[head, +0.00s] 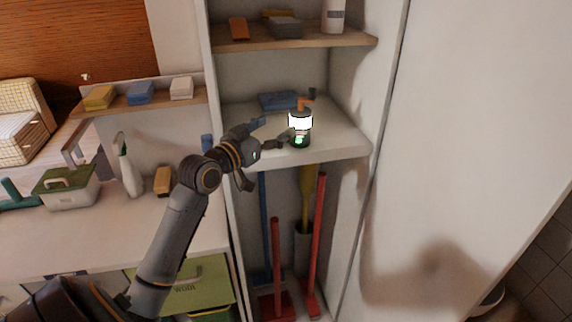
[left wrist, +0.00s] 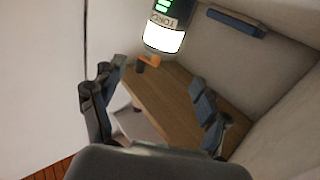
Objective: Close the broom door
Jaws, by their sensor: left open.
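The broom door (head: 470,130) is the large white panel on the right of the head view. It stands open beside the broom cabinet, whose shelves and brooms are exposed. Whether a finger touches the lantern I cannot tell. My right gripper is not in view.
Red-handled brooms (head: 318,235) stand in the lower cabinet. An upper shelf (head: 300,42) holds small boxes and a white bottle (head: 333,15). On the left, a counter (head: 100,222) carries a spray bottle (head: 129,168) and a green-lidded box (head: 67,187).

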